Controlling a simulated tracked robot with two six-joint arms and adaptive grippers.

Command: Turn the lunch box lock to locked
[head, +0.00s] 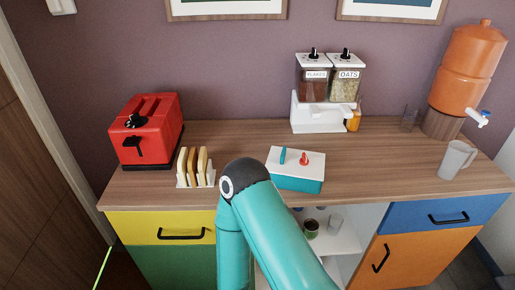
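The lunch box (295,183) is a teal box with a white lid. It sits near the front edge of the wooden counter, at the middle of the head view. A red knob (304,159), which looks like the lock, stands on the lid. A teal upright piece (282,156) stands to its left. I cannot make out any lock marking at this size. One of my teal arms rises from the bottom and bends just left of the box, covering part of the counter edge. Neither of my grippers shows.
A red toaster (146,130) and a rack of toast slices (195,167) stand left on the counter (233,142). Behind the box is a dispenser (324,95) for flakes and oats. An orange drink tank (467,65) and a clear mug (456,160) stand right.

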